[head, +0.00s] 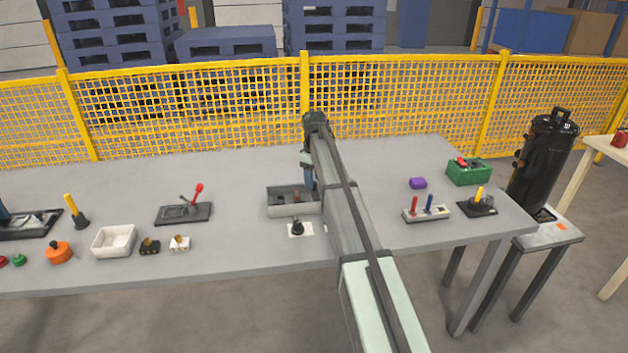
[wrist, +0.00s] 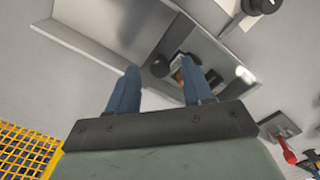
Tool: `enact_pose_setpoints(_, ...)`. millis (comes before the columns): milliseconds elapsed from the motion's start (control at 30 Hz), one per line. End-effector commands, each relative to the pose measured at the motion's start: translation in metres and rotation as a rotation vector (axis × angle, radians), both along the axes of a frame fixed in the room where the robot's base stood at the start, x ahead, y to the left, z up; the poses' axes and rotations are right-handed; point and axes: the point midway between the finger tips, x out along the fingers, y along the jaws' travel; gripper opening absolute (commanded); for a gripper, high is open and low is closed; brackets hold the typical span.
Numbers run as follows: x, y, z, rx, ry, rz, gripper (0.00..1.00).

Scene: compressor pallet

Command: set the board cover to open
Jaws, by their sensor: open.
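A shallow grey box (head: 283,210) sits at the middle of the table, its right part hidden behind my arm. In the wrist view, its rim (wrist: 85,45) runs from upper left to right. A plain grey panel (wrist: 115,22) spans its upper-left part; this looks like the board cover. I cannot tell how it is hinged or slid. A dark round knob and an orange part (wrist: 178,76) show in the uncovered part. My gripper (wrist: 160,68) is open, with its two blue fingers apart over the box and nothing visible between them. In the head view, the gripper (head: 309,178) is partly hidden by my arm.
A black knob on a white plate (head: 298,230) stands just in front of the box. A red-handled lever (head: 192,198) is to the left. A yellow fence (head: 400,100) runs behind.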

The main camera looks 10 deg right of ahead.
Motion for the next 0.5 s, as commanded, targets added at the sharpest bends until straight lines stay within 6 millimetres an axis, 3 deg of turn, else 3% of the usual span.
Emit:
enact_pose_setpoints(467, 0.0001, 0.0000, -0.0097, 0.000, -0.001, 0.000, 0.51)
enact_pose_setpoints(500, 0.0001, -0.0001, -0.0097, 0.000, -0.001, 0.000, 0.47)
